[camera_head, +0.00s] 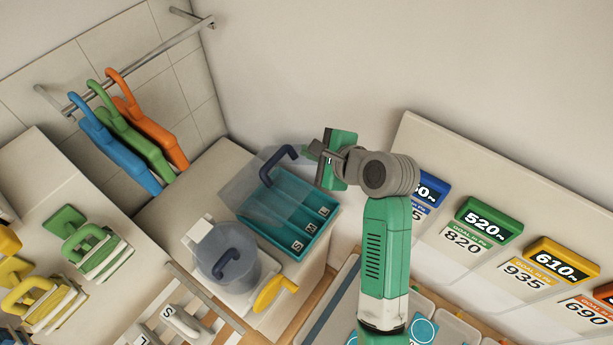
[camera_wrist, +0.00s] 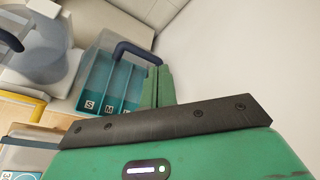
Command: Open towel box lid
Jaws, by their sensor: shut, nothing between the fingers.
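The teal box (camera_head: 283,240) has compartments marked S, M and L and stands on the pale cabinet. It also shows in the wrist view (camera_wrist: 104,108). Its see-through lid (camera_head: 245,182) has a dark blue bar handle (camera_head: 279,160); the lid shows in the wrist view (camera_wrist: 98,62) with its handle (camera_wrist: 138,51). In the wrist view the fingers (camera_wrist: 158,84) are close to the handle's right end; contact is unclear.
A round see-through container (camera_head: 228,264) with a dark blue handle stands at the front left of the teal box. A yellow handle (camera_head: 272,292) is beside it. The wall (camera_head: 330,60) is close behind my gripper. Colored price signs (camera_head: 487,219) stand to the right.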

